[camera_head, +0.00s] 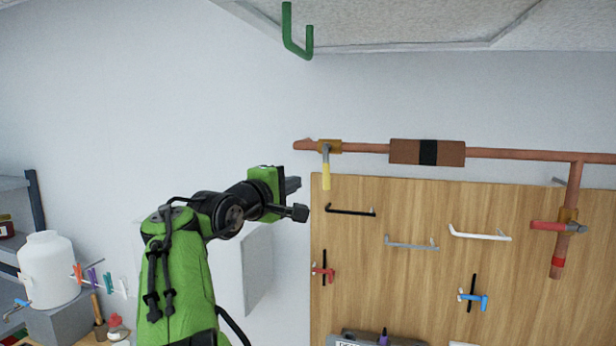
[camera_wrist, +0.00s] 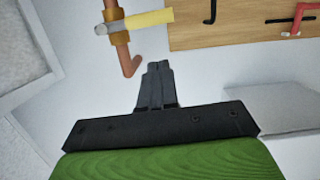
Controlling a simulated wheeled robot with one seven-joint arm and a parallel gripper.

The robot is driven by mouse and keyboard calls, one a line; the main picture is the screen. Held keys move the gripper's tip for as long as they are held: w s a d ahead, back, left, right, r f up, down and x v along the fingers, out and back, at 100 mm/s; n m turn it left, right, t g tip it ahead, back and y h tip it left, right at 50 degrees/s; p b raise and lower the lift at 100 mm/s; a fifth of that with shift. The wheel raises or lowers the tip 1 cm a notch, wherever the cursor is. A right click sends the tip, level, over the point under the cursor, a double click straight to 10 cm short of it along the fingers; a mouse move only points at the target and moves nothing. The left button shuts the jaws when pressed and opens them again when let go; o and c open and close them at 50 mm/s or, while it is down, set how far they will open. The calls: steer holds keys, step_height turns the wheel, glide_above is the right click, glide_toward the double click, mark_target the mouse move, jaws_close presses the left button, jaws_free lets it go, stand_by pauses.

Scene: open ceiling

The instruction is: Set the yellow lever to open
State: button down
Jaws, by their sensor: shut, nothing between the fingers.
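The yellow lever (camera_head: 326,175) hangs down, at right angles to the copper pipe (camera_head: 370,148), from a brass valve (camera_head: 328,146) near the pipe's left end. In the wrist view the yellow lever (camera_wrist: 148,20) sticks out sideways from the valve (camera_wrist: 114,20), above and left of my fingertips. My gripper (camera_head: 299,199) is to the left of the lever in the head view, apart from it. In the wrist view my gripper (camera_wrist: 158,68) has its two fingers together with nothing between them.
A wooden board (camera_head: 400,270) with several wall handles is below the pipe. A red lever (camera_head: 550,226) sits on the pipe's right branch. A green hook (camera_head: 297,35) hangs from the ceiling. A white jug (camera_head: 48,268) stands at the left.

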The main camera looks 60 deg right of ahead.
mark_target(327, 167)
steer(key=s+d, duration=0.3)
steer(key=shift+s+r, duration=0.1)
steer(key=shift+s, duration=0.1)
steer(key=shift+w, duration=0.1)
